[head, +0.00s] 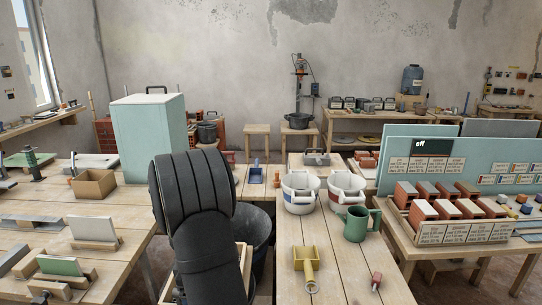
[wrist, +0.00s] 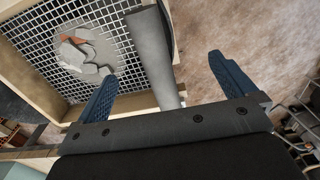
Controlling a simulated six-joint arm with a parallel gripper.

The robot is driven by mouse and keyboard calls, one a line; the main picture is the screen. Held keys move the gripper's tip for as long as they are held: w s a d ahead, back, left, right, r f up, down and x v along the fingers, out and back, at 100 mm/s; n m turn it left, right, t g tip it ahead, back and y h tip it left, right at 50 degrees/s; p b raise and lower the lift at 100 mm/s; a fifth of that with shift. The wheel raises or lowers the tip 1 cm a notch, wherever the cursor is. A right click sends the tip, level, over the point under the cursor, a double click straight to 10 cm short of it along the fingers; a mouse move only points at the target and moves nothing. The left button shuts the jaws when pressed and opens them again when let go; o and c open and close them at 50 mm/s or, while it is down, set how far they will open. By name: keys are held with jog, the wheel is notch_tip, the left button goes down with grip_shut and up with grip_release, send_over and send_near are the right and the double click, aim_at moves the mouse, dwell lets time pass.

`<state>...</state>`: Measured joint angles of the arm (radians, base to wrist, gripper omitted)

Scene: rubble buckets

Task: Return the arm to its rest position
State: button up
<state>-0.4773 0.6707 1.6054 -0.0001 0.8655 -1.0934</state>
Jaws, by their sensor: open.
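My arm (head: 195,225) stands in the front middle of the head view, dark and bent; its gripper is hidden there. In the wrist view my gripper (wrist: 163,70) has its two blue fingers wide apart. No object is clearly held between them. Beyond the fingers is a wooden-framed wire mesh (wrist: 38,62) with grey and reddish-brown shards (wrist: 88,52) on it. A long grey smooth piece (wrist: 153,50) shows between the fingers, beyond or below them; I cannot tell its distance or whether it touches them.
Two white buckets (head: 300,193) (head: 346,190), a green jug (head: 356,224) and a yellow scoop (head: 306,262) stand on the right bench. A dark bucket (head: 262,237) is partly hidden behind my arm. A pale green box (head: 150,125) stands behind left. Brick trays (head: 460,232) are at right.

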jog(key=shift+f, duration=0.75)
jog(key=shift+s+r, duration=0.1)
jog(key=shift+s, duration=0.1)
